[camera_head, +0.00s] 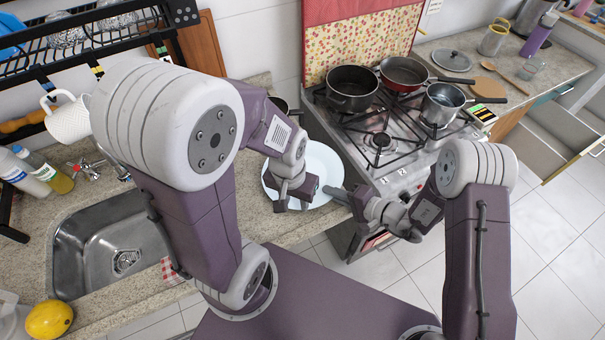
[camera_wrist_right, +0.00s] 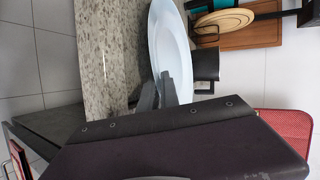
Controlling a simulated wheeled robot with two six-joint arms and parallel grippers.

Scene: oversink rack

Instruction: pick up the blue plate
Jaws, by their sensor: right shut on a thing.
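The pale blue plate (camera_head: 322,162) is over the counter edge just left of the stove, partly hidden by my left arm. In the right wrist view the plate (camera_wrist_right: 168,40) shows nearly edge-on, with its rim at the fingers. My right gripper (camera_head: 340,194) is shut on the plate's near right rim; its fingers also show in the right wrist view (camera_wrist_right: 165,91). My left gripper (camera_head: 293,203) is in front of the plate's left part. Whether its jaws are open, or touch the plate, is unclear.
The stove (camera_head: 390,150) with pots stands right of the plate. The steel sink (camera_head: 85,250) is at the left, below the black rack (camera_head: 85,38). A mug (camera_head: 68,118), bottles and a yellow fruit (camera_head: 48,320) surround it. Open floor lies at the right.

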